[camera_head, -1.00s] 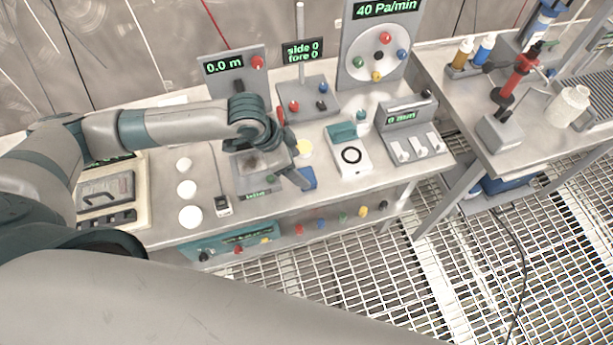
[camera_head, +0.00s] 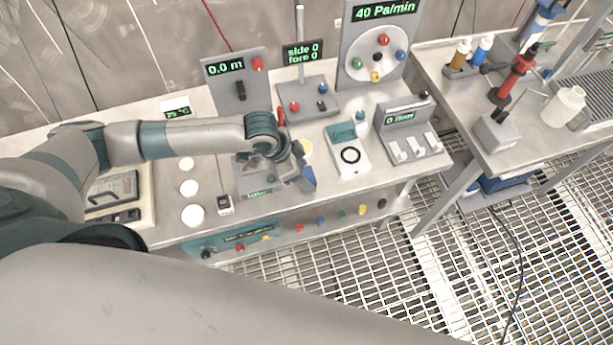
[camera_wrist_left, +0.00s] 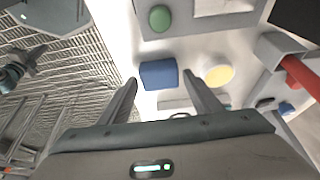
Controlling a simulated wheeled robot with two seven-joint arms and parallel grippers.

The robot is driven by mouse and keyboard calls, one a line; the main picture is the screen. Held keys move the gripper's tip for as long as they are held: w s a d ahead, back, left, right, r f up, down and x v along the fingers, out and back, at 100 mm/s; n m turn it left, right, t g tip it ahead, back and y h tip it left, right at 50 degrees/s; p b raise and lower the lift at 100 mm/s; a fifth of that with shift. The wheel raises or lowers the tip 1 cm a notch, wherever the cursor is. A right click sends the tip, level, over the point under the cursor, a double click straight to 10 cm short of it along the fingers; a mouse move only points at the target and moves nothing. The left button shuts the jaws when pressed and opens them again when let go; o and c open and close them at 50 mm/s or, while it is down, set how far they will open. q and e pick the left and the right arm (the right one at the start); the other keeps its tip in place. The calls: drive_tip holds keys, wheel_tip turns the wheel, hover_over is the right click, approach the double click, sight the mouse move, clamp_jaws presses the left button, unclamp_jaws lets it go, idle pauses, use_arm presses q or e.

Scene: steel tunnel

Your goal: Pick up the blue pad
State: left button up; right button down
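The blue pad (camera_head: 309,175) lies near the front edge of the workbench, partly hidden by my left gripper (camera_head: 299,179) in the head view. In the left wrist view the blue pad (camera_wrist_left: 159,74) shows as a small blue block between and slightly ahead of the fingertips. My left gripper (camera_wrist_left: 160,80) is open, with a finger on each side of the pad's line. Whether a finger touches the pad cannot be told. My right gripper is not in view.
A white device with a black ring (camera_head: 350,156) stands to the right. White discs (camera_head: 189,188) lie to the left. A row of coloured knobs (camera_head: 321,221) lines the bench front.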

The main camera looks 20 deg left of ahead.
sight(312, 174)
use_arm(q)
drive_tip(key=c, duration=0.7)
drive_tip(key=shift+r, duration=0.15)
drive_tip(key=shift+r+b, duration=0.35)
drive_tip(key=shift+r, duration=0.15)
wheel_tip(312, 174, up, 2)
drive_tip(key=shift+w+r+b, duration=0.1)
drive_tip(key=shift+r+b, duration=0.05)
drive_tip(key=shift+b, duration=0.4)
drive_tip(key=w+d+r+b, duration=0.4)
drive_tip(key=d+r, duration=0.3)
drive_tip(key=d, duration=0.3)
drive_tip(key=shift+w+d+r, duration=0.25)
drive_tip(key=shift+w+d, duration=0.05)
drive_tip(key=shift+d, duration=0.05)
